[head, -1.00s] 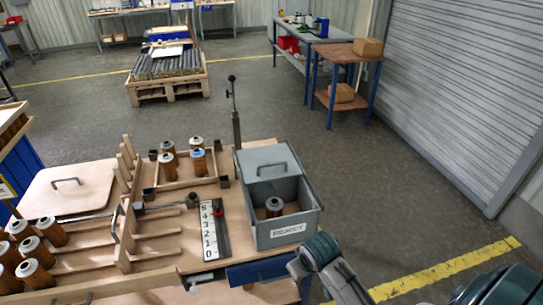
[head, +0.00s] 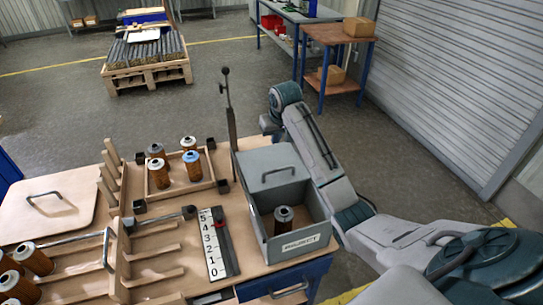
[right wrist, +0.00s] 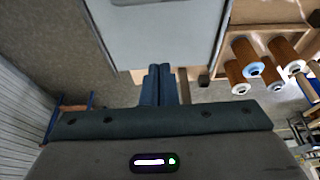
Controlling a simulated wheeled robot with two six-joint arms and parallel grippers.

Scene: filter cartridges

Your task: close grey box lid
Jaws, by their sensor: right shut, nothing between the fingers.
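One brown cartridge (head: 284,222) with a grey top stands inside. My right arm reaches along the box's right side, and my right gripper (head: 268,124) is behind the lid, partly hidden. In the right wrist view its dark fingers (right wrist: 158,86) are shut and empty, just below the edge of a grey panel (right wrist: 165,35) that looks like the lid. Contact cannot be told. My left gripper is out of view.
A wooden tray (head: 158,194) with several cartridges lies left of the box. A blue drawer front (head: 285,282) is below. Open floor lies behind the bench.

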